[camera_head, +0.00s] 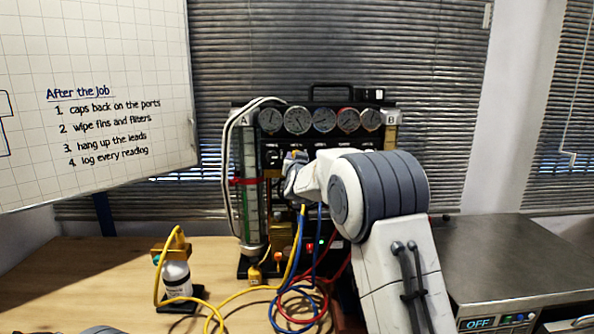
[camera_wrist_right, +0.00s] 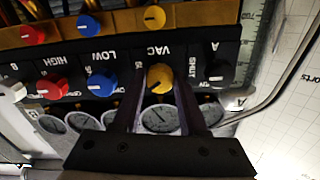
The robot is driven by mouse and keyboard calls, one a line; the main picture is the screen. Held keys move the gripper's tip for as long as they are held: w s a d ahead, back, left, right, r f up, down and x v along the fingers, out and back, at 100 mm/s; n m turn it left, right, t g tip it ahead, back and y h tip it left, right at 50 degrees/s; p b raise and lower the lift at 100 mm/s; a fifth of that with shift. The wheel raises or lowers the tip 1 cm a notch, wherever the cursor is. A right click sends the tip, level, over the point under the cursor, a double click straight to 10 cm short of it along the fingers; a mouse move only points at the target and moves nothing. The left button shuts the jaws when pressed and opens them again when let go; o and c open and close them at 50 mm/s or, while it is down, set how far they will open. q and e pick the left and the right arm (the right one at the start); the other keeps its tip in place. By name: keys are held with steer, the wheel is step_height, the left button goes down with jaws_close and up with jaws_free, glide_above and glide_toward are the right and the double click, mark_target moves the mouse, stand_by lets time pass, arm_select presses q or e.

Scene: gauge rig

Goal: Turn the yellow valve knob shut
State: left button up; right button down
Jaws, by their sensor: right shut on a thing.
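The yellow valve knob (camera_wrist_right: 160,77) is on the black panel under the upside-down label VAC in the right wrist view. My right gripper (camera_wrist_right: 162,84) is shut on it, one finger on each side. The knob's pointer mark is too small to read surely. In the head view my right gripper (camera_head: 296,170) is at the gauge rig (camera_head: 247,190), and my arm hides much of the panel. My left gripper is not in view.
Blue (camera_wrist_right: 102,83), red (camera_wrist_right: 52,88) and black (camera_wrist_right: 220,73) knobs share the row. Another yellow knob (camera_wrist_right: 155,17) is on a separate row. Hoses (camera_head: 290,290) loop on the bench before the rig. A white bottle (camera_head: 177,278) stands left; bare wood (camera_head: 75,275) lies further left.

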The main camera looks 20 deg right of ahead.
steer(key=shift+m+b, duration=2.4)
steer(key=shift+m, duration=1.1)
steer(key=shift+c, duration=2.2)
jaws_free()
steer(key=b+v, duration=0.3)
steer(key=v, duration=0.7)
steer(key=shift+s, duration=0.25)
